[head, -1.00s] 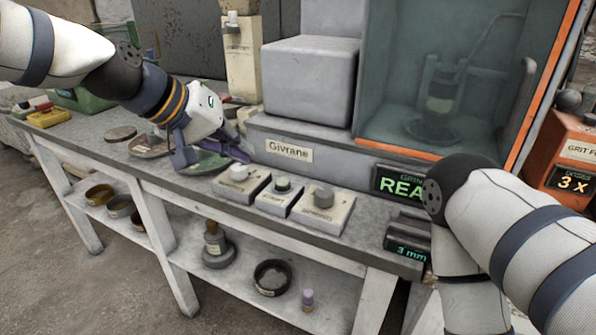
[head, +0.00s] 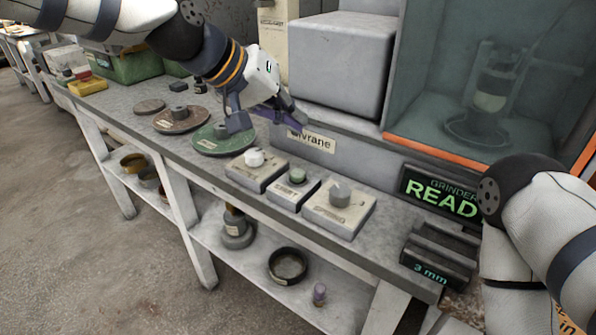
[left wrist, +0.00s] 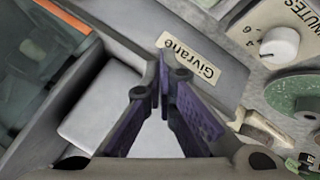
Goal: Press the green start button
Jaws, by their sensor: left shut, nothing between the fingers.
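The green button (head: 297,175) sits on the middle one of three pale control boxes (head: 287,195) at the front of the bench. My left gripper (head: 290,112) is shut and empty. It hangs in front of the machine's Givrane label, above and behind the control boxes, apart from the button. In the left wrist view its closed purple fingers (left wrist: 162,70) point at the label (left wrist: 187,58); I cannot make out the button there. My right arm comes in at the right, but its gripper is out of view.
A box with a white knob (head: 254,158) and one with a grey knob (head: 340,194) flank the button. A green disc (head: 210,140) lies left of them. The READY display (head: 440,194) and 3 mm box (head: 437,262) stand right. Floor is clear in front.

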